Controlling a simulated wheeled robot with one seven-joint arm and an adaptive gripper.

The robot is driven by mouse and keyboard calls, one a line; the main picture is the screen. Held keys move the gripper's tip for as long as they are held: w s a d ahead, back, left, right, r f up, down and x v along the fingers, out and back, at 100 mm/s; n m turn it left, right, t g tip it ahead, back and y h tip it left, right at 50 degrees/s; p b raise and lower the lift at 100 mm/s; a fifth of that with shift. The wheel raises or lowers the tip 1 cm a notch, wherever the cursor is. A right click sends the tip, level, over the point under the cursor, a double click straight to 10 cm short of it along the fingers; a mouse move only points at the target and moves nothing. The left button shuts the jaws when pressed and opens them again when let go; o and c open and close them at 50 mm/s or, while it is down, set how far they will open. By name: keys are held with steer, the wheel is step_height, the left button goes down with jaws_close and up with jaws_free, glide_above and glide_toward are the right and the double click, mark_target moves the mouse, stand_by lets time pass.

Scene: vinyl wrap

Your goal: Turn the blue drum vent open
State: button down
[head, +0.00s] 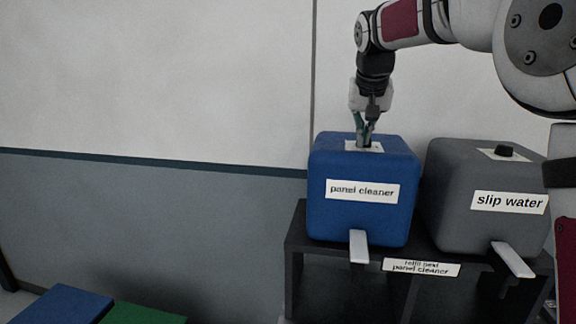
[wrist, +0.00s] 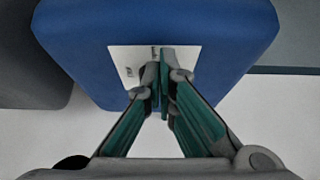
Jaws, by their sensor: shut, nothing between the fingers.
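The blue drum (head: 340,215), labelled "panel cleaner" (head: 363,192), stands upright on a dark rack; its top also shows in the wrist view (wrist: 235,30). A white plate (wrist: 125,62) with small print lies on its top. My gripper (head: 366,146) points down over that plate, fingers together, with nothing seen between them. In the wrist view the fingertips (wrist: 163,75) cover part of the plate. The vent itself is hidden behind the fingers, so I cannot see how it is turned or whether the fingertips touch it.
A grey drum (head: 455,215) labelled "slip water" stands to the right, with a black cap (head: 505,150) on top. Pale levers stick out at the front of both drums. The dark rack (head: 296,245) carries a refill label. Blue and green boxes sit low at left. The wall is behind.

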steer(key=shift+r, duration=2.85)
steer(key=shift+d, duration=0.1)
steer(key=shift+d+f+b, duration=0.2)
steer(key=shift+f, duration=1.3)
steer(key=shift+d+f+b, duration=0.15)
steer(key=shift+d+f, duration=0.05)
steer(key=shift+f, duration=1.3)
steer(key=shift+w, duration=0.3)
steer(key=shift+a, duration=0.35)
